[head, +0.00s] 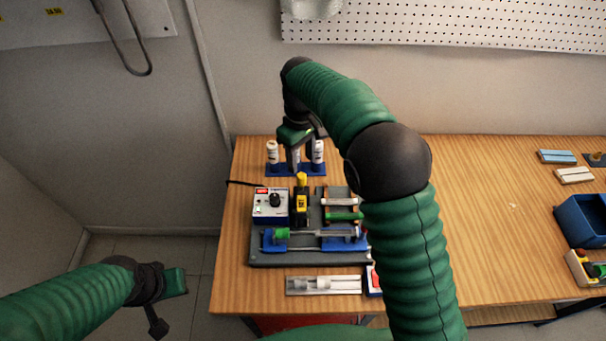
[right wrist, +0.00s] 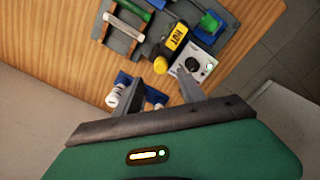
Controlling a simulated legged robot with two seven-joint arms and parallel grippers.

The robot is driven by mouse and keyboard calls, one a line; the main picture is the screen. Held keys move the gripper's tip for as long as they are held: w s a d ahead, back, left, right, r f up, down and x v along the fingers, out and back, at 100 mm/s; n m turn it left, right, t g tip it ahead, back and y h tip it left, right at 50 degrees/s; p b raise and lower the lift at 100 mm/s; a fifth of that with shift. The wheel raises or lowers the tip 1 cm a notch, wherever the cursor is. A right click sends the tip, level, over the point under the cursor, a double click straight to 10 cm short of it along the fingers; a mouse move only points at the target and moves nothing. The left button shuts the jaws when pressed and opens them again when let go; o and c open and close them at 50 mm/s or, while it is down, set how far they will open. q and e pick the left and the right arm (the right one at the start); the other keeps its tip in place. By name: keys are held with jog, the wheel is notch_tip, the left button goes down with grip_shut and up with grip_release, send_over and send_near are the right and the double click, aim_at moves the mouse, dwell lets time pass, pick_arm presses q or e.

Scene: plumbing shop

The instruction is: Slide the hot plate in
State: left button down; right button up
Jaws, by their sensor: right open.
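The hot plate (head: 301,207) is a dark block with a yellow HOT label and a yellow knob on top. It stands upright on the grey base board (head: 262,257), behind the blue clamps (head: 340,242) that hold a pipe. In the right wrist view the hot plate (right wrist: 174,42) lies beyond the fingertips, its knob nearest. My right gripper (head: 301,160) is open and empty above the bench, behind the hot plate and apart from it; its two fingers (right wrist: 163,88) show spread in the wrist view. My left gripper (head: 165,298) is off the bench at lower left, its jaws unclear.
A white control box (head: 270,206) with a black knob stands left of the hot plate. White bottles (head: 272,152) on a blue stand flank my right gripper. Pipe pieces (head: 342,203) lie to the right. A blue bin (head: 582,222) is at far right.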

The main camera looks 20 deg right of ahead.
aim_at(301, 175)
jog(key=f, duration=0.3)
jog(key=a+f, duration=0.1)
jog(key=f, duration=0.1)
jog(key=shift+s+f+p, duration=0.15)
jog(key=shift+f+p, duration=0.2)
jog(key=shift+f, duration=0.05)
jog(key=shift+d+f, duration=0.4)
jog(key=shift+f, duration=0.45)
jog(key=shift+d+f, duration=0.2)
jog(key=shift+d, duration=0.3)
jog(key=shift+a+r, duration=0.1)
jog(key=shift+a, duration=0.6)
grip_shut()
pick_arm(q)
jog(key=shift+a+r, duration=0.4)
jog(key=shift+a, duration=0.05)
pick_arm(e)
jog(key=shift+d, duration=0.1)
pick_arm(q)
jog(key=shift+d, duration=0.2)
pick_arm(e)
jog(key=shift+d, duration=0.15)
pick_arm(q)
jog(key=shift+a, duration=0.15)
